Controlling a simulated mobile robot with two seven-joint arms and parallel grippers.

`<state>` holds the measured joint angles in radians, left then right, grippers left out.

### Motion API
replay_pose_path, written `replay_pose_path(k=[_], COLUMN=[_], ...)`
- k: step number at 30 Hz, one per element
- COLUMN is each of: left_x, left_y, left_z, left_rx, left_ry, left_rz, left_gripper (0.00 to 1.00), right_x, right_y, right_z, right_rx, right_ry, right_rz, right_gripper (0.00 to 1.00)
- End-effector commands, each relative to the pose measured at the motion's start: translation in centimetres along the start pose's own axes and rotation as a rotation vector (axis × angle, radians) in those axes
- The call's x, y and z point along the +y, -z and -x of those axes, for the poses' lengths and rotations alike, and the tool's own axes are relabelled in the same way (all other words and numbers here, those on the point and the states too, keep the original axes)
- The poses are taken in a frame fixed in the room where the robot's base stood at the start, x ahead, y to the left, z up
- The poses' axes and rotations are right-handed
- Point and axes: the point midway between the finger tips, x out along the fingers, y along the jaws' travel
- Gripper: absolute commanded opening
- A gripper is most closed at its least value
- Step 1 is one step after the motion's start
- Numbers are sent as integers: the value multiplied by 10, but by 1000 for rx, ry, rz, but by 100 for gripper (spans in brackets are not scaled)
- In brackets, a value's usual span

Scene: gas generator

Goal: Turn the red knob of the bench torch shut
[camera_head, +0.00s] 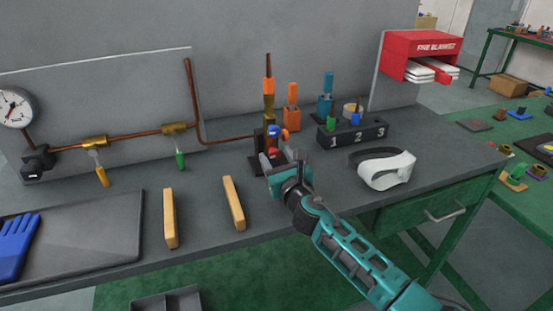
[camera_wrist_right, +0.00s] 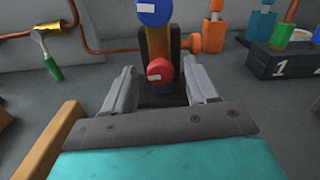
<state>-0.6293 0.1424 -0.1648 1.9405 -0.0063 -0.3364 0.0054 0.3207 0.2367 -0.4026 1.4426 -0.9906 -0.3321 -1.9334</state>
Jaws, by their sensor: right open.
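The bench torch (camera_head: 268,112) stands upright near the middle of the bench, with an orange top, a brass part and a dark base. Its red knob (camera_wrist_right: 160,71) sits low on the front, below a blue knob (camera_wrist_right: 154,11). In the head view the red knob is small and partly hidden by my gripper. My right gripper (camera_wrist_right: 160,88) is open, with one finger on each side of the red knob's position. I cannot tell whether the fingers touch it. It also shows in the head view (camera_head: 277,160). My left gripper is in neither view.
A numbered block (camera_head: 353,133) and a white visor (camera_head: 385,169) lie right of the torch. Two wooden bars (camera_head: 170,218) lie to the left. A copper pipe with a green-handled valve (camera_head: 180,158) and a yellow-handled valve (camera_head: 101,175) runs along the back panel to a gauge (camera_head: 14,107).

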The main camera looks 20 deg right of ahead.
Motion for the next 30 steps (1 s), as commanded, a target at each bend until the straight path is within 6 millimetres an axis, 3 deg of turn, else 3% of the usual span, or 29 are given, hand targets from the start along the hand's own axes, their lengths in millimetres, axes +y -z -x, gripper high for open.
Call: replay_pose_path(k=[12, 27, 30], left_x=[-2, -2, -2], left_y=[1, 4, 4], left_z=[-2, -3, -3], left_rx=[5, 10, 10], left_ry=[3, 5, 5], left_rz=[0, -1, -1], left_gripper=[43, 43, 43], right_x=[0, 0, 0], right_y=[0, 0, 0], right_z=[-7, -7, -7], right_rx=[0, 0, 0], right_ry=[1, 1, 0], right_rz=[-1, 0, 0], right_gripper=[57, 9, 3])
